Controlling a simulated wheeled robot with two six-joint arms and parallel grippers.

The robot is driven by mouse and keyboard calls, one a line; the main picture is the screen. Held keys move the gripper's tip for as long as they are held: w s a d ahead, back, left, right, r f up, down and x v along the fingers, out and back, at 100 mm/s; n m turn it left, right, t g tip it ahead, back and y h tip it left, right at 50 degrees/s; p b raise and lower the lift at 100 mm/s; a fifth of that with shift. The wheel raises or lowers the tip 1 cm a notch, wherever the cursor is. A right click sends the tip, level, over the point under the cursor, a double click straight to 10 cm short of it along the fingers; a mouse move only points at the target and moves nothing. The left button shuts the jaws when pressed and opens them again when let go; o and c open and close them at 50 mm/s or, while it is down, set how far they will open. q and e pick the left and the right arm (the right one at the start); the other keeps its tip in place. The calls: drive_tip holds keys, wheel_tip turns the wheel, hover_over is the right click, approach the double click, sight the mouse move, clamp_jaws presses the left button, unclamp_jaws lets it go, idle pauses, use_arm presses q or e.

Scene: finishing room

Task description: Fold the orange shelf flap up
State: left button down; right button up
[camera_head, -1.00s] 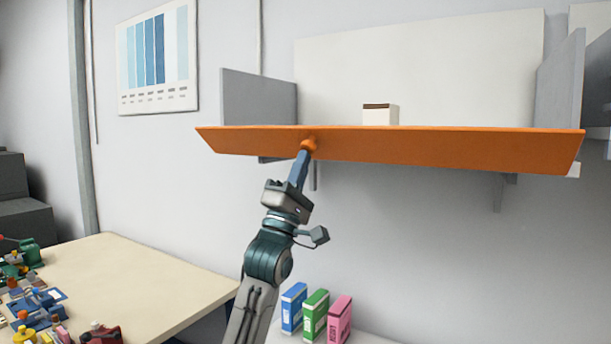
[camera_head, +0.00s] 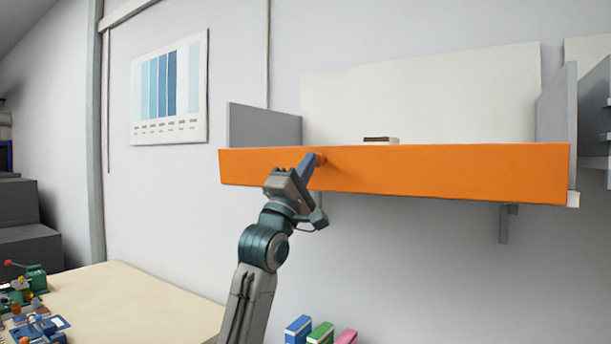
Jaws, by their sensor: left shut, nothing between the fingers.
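The orange shelf flap (camera_head: 440,172) runs along the front of the wall shelf and now shows a broad face towards me, standing nearly upright. An orange knob (camera_head: 320,159) is on its face, left of the middle. My left gripper (camera_head: 311,164) is shut with nothing between its fingers, its tip at the flap's face beside the knob. I cannot tell whether it touches. The right gripper is not in view.
Grey side panels (camera_head: 265,126) bound the shelf, and a small brown-topped box (camera_head: 381,140) stands behind the flap. Below are coloured boxes (camera_head: 320,333). A table (camera_head: 140,300) with toys is at the lower left.

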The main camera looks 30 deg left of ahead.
use_arm(q)
drive_tip(key=shift+w+r, duration=0.25)
drive_tip(key=shift+r, duration=0.1)
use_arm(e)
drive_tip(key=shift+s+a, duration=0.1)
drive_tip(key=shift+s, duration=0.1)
use_arm(q)
drive_tip(key=shift+w, duration=0.1)
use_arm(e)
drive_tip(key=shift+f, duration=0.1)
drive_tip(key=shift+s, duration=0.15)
